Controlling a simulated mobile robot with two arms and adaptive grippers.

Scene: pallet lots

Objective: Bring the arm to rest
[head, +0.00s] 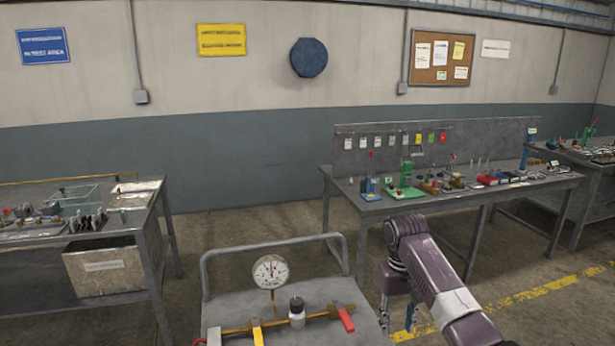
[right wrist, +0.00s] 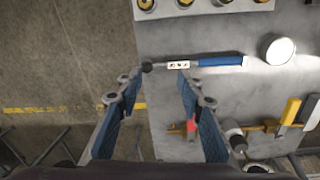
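My right arm (head: 440,280) comes in from the lower right of the head view, bent, with its hand pointing down. My right gripper (head: 398,318) hangs just right of the grey cart (head: 230,300), its fingers apart and nothing visible between them. In the right wrist view the right gripper (right wrist: 161,90) shows two blue-padded fingers spread wide. Beyond the fingertips a blue-handled tool (right wrist: 220,61) appears to lie on the cart's grey top. My left gripper is in neither view.
The cart carries a round gauge (head: 271,271) and a brass pipe with a yellow handle (head: 257,332) and a red handle (head: 344,317). A workbench (head: 450,203) with small parts stands behind. Another table (head: 150,215) is at left. Floor shows between them.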

